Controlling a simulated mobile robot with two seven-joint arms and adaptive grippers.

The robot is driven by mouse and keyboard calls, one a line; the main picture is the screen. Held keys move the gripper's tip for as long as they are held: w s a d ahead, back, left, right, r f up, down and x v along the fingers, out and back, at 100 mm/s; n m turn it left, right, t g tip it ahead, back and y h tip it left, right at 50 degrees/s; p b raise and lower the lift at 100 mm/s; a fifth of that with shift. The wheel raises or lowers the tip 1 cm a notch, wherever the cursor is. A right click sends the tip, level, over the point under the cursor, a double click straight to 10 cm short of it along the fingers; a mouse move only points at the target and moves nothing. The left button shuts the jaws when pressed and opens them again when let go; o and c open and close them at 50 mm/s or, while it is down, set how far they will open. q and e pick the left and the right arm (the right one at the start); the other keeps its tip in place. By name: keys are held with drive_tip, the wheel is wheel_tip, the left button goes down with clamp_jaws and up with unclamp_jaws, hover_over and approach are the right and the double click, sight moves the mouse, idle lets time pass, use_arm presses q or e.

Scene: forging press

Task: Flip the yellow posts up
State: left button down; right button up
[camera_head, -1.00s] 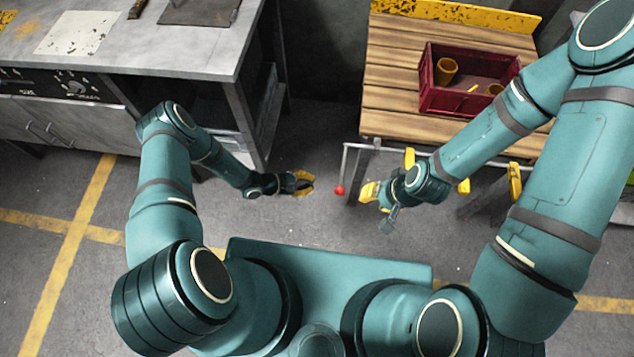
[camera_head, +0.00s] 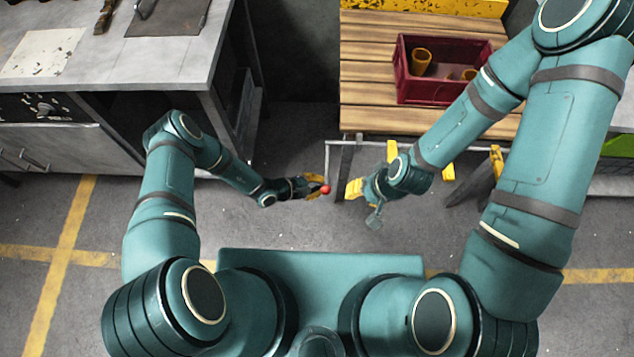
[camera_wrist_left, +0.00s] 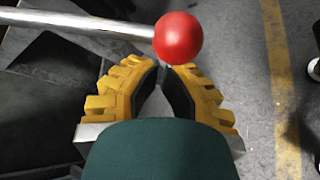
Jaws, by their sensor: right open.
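Yellow posts (camera_head: 495,160) (camera_head: 448,165) show at the front edge of the wooden table, partly hidden by my right arm. A grey bar (camera_head: 328,160) at the table's left front corner ends in a red ball (camera_head: 326,189). My left gripper (camera_head: 318,186) is right at the red ball. In the left wrist view the tips of its yellow fingers (camera_wrist_left: 165,70) are together just below the ball (camera_wrist_left: 178,38), with nothing seen between them; contact is unclear. My right gripper (camera_head: 365,200) is open, right of the ball and in front of the table.
The wooden table (camera_head: 370,90) carries a dark red crate (camera_head: 402,92) with yellow cylindrical parts. A grey workbench (camera_head: 190,65) stands at the left. Dark floor lies between bench and table, and clear floor in front of them.

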use_arm(q)
drive_tip(key=shift+s+r, duration=0.1)
idle(0.3)
drive_tip(key=shift+s+r+g+p, duration=0.2)
drive_tip(key=shift+s+g+p, duration=0.1)
drive_tip(key=shift+p, duration=0.05)
drive_tip(key=shift+s+r+n, duration=0.1)
drive_tip(key=shift+r+n, duration=0.05)
drive_tip(key=shift+n, duration=0.15)
wheel_tip(320, 180, up, 20)
drive_tip(key=s+n+g, duration=0.1)
drive_tip(key=n+g, duration=0.7)
drive_tip(key=g, duration=0.2)
drive_tip(key=shift+r+n+g+p, duration=0.25)
drive_tip(key=shift+n+g+p, duration=0.05)
drive_tip(key=shift+p, duration=0.1)
drive_tip(key=shift+s, duration=0.1)
